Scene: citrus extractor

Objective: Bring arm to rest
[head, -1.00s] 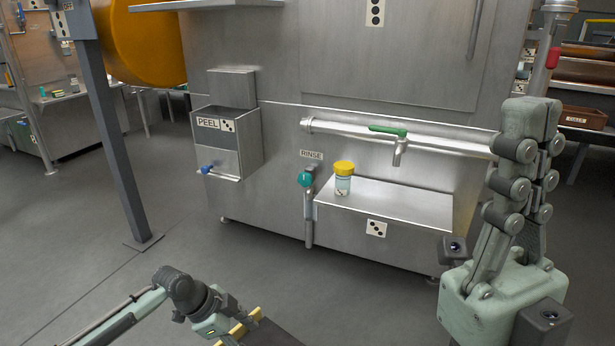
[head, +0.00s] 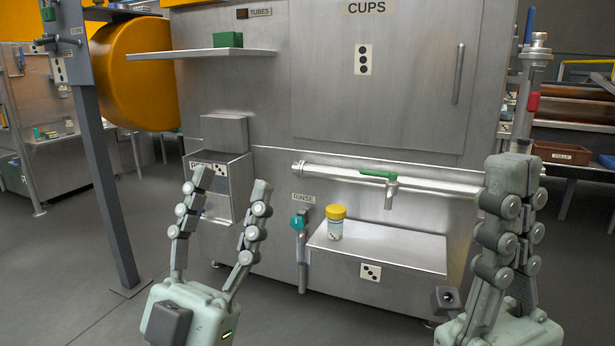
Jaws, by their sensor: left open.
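My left gripper (head: 232,180) is raised at the lower left with its two fingers spread wide and nothing between them. It stands in front of the peel box and hides part of it. My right gripper (head: 512,165) is upright at the right edge of the machine. Its fingers lie close together, one largely behind the other, and I see nothing held in it. A clear jar with a yellow lid (head: 336,221) stands upright on the steel ledge (head: 400,251), apart from both grippers.
The steel machine (head: 300,110) fills the middle, with a green-handled tap (head: 380,175) and a teal rinse valve (head: 298,222). A green box (head: 228,39) sits on a shelf (head: 200,53). A grey post (head: 105,190) stands at left. Brown bin (head: 560,152) at right.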

